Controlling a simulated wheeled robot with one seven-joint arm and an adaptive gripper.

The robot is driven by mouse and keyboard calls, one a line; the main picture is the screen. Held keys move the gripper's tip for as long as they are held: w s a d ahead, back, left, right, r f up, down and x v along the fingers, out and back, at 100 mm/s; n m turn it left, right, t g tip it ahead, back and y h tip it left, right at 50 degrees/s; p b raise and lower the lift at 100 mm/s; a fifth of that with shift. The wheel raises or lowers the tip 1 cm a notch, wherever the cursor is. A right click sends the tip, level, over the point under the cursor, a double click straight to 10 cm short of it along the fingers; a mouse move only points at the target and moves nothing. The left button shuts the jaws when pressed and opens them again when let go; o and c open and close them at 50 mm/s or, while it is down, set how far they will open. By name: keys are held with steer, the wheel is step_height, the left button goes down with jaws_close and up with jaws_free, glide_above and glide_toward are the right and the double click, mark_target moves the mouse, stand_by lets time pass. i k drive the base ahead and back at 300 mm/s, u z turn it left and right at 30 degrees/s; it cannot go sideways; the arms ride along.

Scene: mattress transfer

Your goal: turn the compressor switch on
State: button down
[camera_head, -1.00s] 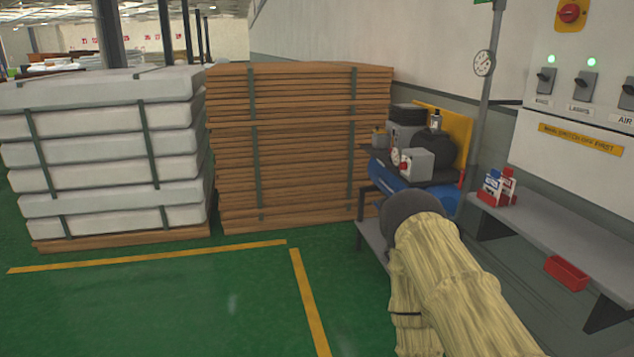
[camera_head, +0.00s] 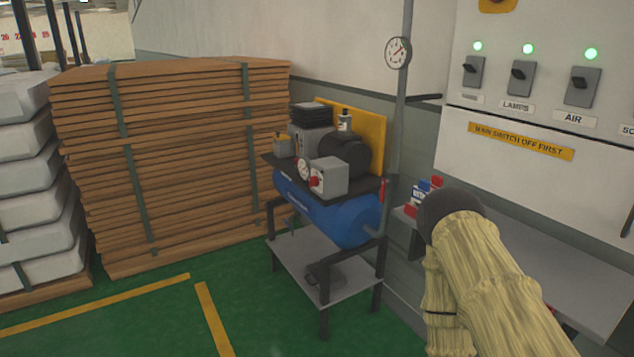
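The compressor (camera_head: 318,210) stands on a dark frame in the middle of the view, with a blue tank below and a dark motor on top. A grey box (camera_head: 327,174) with a red knob (camera_head: 315,181) sits on its front side; I cannot read the knob's setting. A small round gauge is beside the box. My arm, in a pale yellow sleeve with a dark rounded end, shows at the lower right, apart from the compressor. My gripper's fingers do not show.
A wall panel (camera_head: 540,190) carries lever switches under green lights, one labelled AIR (camera_head: 583,86). A grey bench (camera_head: 585,285) runs below it, partly behind my arm. Stacked wooden boards (camera_head: 190,160) and white mattresses (camera_head: 35,205) stand left. Green floor before the compressor is clear.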

mark_target(314, 181)
steer(key=z, duration=0.1)
steer(key=k, duration=0.4)
steer(key=u, duration=1.45)
steer(key=i, duration=1.95)
steer(key=z, duration=0.65)
